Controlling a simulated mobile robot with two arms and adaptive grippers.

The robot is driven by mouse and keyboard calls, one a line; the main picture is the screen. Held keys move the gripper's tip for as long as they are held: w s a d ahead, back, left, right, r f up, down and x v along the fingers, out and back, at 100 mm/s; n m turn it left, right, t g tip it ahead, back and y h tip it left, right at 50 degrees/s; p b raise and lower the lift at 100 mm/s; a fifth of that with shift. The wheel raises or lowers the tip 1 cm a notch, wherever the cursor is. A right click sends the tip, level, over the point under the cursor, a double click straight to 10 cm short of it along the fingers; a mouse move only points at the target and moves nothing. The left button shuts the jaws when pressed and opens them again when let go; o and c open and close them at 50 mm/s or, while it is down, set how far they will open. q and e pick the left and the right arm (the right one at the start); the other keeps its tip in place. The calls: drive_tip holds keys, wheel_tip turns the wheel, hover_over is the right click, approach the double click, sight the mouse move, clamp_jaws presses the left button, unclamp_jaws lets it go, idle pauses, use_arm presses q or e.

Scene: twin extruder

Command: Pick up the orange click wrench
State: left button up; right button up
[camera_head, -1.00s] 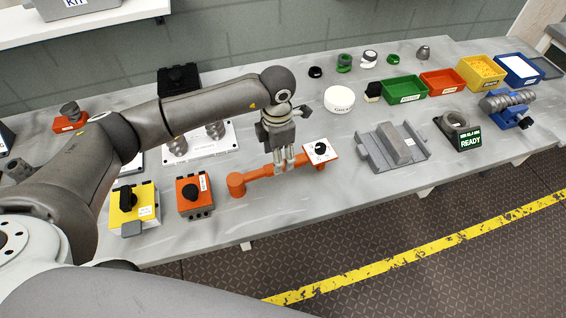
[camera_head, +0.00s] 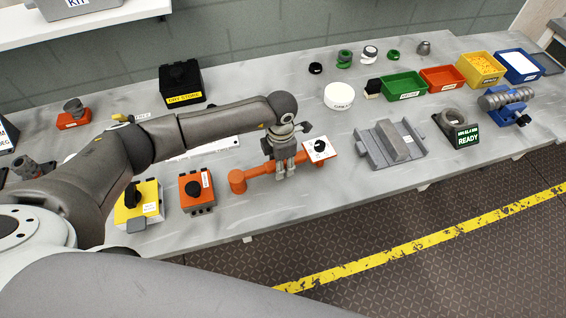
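The orange click wrench (camera_head: 258,173) lies on the grey worktop near its front edge. Its round orange end (camera_head: 237,181) is at the left, and a white plate with a black dial (camera_head: 320,148) is at its right end. My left gripper (camera_head: 286,173) points down at the middle of the wrench's handle, its fingers overlapping the handle in the picture. The fingers look close together, but whether they are closed on the handle cannot be made out. My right gripper is not in view.
Orange (camera_head: 197,190) and yellow (camera_head: 140,204) switch boxes stand left of the wrench. A grey metal fixture (camera_head: 393,147) stands to its right. Green (camera_head: 403,86), red (camera_head: 443,78), yellow (camera_head: 480,70) and blue (camera_head: 518,68) bins line the back right. Some worktop in front of the fixture is clear.

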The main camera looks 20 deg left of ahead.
use_arm(q)
drive_tip(key=c, duration=0.4)
clamp_jaws()
drive_tip(key=shift+w, duration=0.1)
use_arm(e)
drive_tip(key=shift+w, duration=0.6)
use_arm(q)
drive_tip(key=shift+r, duration=0.1)
